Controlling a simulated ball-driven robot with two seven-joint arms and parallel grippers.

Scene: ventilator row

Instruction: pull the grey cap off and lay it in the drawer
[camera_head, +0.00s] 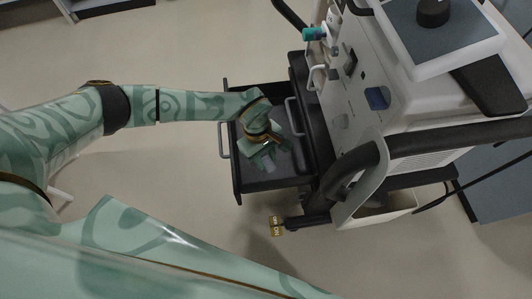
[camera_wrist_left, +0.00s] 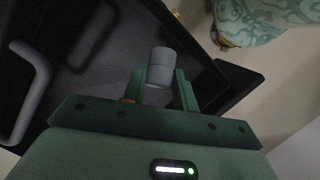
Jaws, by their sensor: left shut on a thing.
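The grey cap (camera_wrist_left: 161,68) is a small cylinder held between the two green fingers of my left gripper (camera_wrist_left: 158,90) in the left wrist view. In the head view, my left gripper (camera_head: 265,158) is over the open black drawer (camera_head: 238,180), and the grey cap (camera_head: 269,163) shows faintly at its fingertips. The drawer also shows in the left wrist view (camera_wrist_left: 110,75), below and beyond the cap. I cannot tell whether the cap touches the drawer floor.
The white ventilator (camera_head: 400,110) on its black cart stands right of the drawer. A teal connector (camera_head: 314,34) sticks out from its side. A grey drawer handle (camera_head: 224,140) is at the left edge. A caster (camera_head: 276,226) stands on the floor below.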

